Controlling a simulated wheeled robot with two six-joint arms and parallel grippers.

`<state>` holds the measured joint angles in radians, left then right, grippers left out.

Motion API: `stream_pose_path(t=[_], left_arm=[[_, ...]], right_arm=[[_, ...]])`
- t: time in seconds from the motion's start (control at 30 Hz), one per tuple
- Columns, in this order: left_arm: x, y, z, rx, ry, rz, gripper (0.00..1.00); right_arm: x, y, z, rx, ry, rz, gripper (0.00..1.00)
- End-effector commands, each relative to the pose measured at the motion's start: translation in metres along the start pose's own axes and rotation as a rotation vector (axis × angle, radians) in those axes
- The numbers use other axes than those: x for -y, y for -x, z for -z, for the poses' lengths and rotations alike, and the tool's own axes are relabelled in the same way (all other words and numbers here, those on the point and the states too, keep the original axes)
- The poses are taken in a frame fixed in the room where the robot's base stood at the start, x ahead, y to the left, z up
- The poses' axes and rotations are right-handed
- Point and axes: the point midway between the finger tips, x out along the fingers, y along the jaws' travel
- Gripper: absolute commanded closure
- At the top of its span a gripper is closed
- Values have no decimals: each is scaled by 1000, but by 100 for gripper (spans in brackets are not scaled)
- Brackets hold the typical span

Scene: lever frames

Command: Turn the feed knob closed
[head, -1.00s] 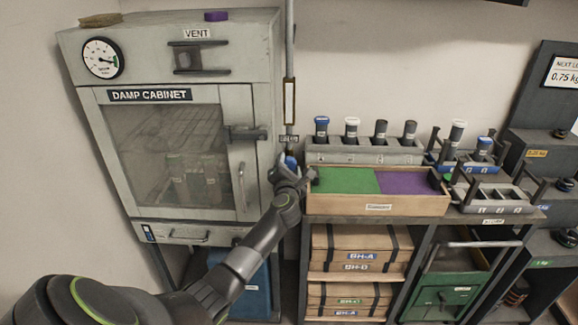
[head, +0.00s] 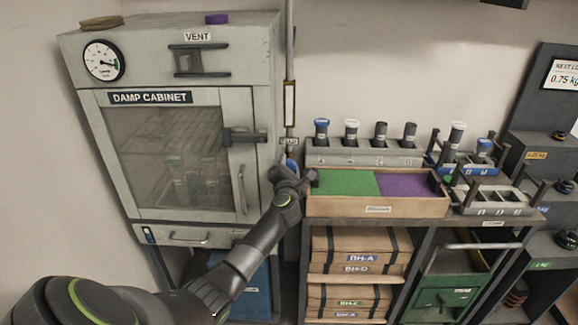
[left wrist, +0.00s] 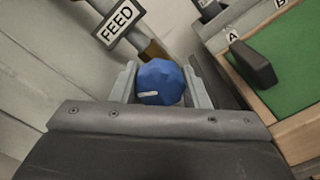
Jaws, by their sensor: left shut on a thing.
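The blue feed knob (left wrist: 160,82) sits below a FEED label (left wrist: 118,23) in the left wrist view, with a short white mark on its face. In the head view a bit of the blue knob (head: 291,165) shows on the thin vertical pipe right of the cabinet. My left gripper (left wrist: 166,86) has a finger on each side of the knob and is shut on it. In the head view my left gripper (head: 286,173) hides most of the knob. My right gripper is in neither view.
The damp cabinet (head: 262,60) stands left of the pipe. A wooden tray (head: 335,205) with green and purple halves stands close on the right, with a dark block near its edge. A rack of several tubes (head: 365,157) is behind it.

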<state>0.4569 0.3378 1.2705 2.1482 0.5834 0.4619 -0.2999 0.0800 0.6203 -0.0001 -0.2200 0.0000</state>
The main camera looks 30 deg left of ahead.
Motion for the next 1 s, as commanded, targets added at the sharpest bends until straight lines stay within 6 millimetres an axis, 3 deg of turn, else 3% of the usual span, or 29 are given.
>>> stream_pose_path(t=[0.6,1.0], left_arm=[[-2,1,-2,-3,-478,5,81],[0,1,0,-1,-820,4,81]], right_arm=[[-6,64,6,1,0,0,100],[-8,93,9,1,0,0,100]])
